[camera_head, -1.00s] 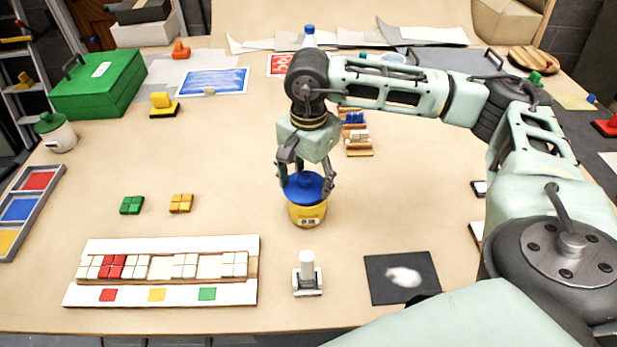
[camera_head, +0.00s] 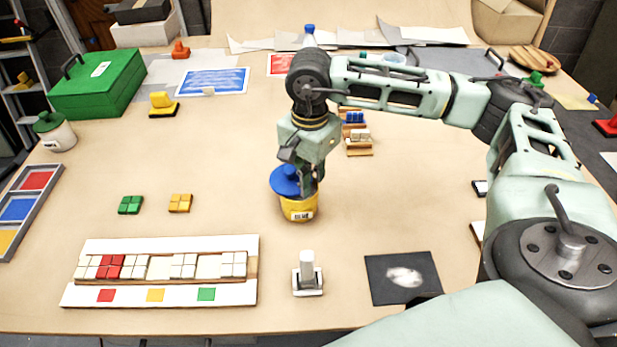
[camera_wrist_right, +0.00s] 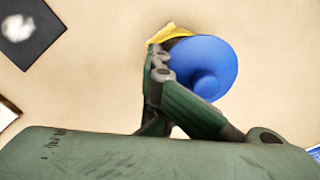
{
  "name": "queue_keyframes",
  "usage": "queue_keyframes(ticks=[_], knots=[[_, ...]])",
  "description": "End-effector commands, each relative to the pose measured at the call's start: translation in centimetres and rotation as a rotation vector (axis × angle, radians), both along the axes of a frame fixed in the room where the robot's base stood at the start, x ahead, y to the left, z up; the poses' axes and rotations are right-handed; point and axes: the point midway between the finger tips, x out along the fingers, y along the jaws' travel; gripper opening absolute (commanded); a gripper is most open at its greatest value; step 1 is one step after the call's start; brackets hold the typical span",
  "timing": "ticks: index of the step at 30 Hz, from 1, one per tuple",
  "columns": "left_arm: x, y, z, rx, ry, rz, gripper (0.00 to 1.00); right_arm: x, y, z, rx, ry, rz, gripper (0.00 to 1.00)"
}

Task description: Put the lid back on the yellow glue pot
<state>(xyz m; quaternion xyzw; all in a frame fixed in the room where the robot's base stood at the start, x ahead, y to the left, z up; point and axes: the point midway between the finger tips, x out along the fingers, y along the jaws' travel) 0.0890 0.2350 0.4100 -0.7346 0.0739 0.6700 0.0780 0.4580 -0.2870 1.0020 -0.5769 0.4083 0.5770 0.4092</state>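The yellow glue pot (camera_head: 299,209) with a pale label stands on the table, slightly tilted or turned. The blue lid (camera_head: 286,182) with its round knob sits off-centre over the pot's upper left side; whether it rests on the rim I cannot tell. In the right wrist view the lid (camera_wrist_right: 212,60) hides most of the pot (camera_wrist_right: 168,33). My right gripper (camera_head: 308,188) is down at the lid's right side. Its fingers (camera_wrist_right: 162,77) come together beside the lid's edge and look shut; whether they pinch anything is hidden. My left gripper is out of view.
A white stamp-like holder (camera_head: 308,275) and a black card (camera_head: 403,277) lie in front. The block tray (camera_head: 160,293) is front left. A small wooden rack (camera_head: 358,142) stands behind. Table around the pot is clear.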

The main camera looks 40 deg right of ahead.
Motion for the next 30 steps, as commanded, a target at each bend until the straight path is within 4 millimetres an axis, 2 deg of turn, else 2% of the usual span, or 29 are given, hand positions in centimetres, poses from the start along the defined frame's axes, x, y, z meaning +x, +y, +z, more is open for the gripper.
queue_keyframes(ticks=[30], knots=[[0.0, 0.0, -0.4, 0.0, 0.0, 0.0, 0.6, -1.8, -0.7, 0.2, 0.0, 0.001, 0.0, 0.0]])
